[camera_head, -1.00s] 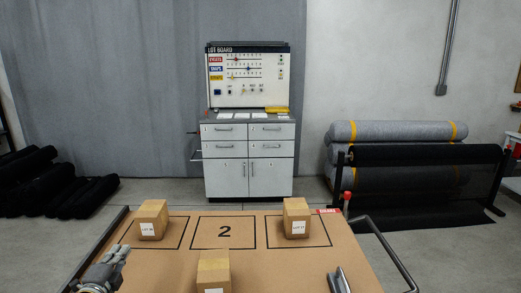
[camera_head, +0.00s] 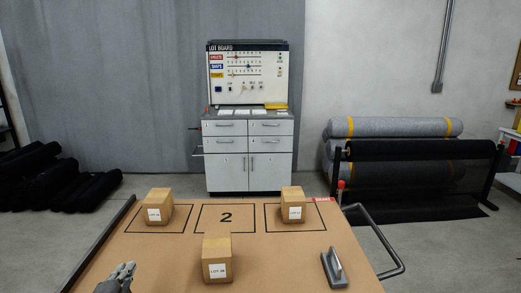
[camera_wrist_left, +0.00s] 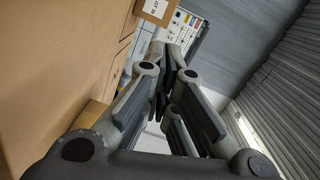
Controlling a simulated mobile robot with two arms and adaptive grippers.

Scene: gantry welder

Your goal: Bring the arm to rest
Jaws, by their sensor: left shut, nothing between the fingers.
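My left gripper (camera_head: 126,270) is at the lower left of the head view, over the left front part of the brown table (camera_head: 170,262). It is shut and empty, clear of the boxes. In the left wrist view its fingers (camera_wrist_left: 172,62) come together in front of the camera. Part of a cardboard box (camera_wrist_left: 158,10) shows at the top of that view. My right gripper is in neither view.
Cardboard boxes stand in the left square (camera_head: 158,207), in the right square (camera_head: 292,204) and at the front middle (camera_head: 216,258). A grey handled block (camera_head: 334,268) sits at the right. Beyond are a cabinet (camera_head: 250,160) with a lot board (camera_head: 248,75) and rolls (camera_head: 400,150).

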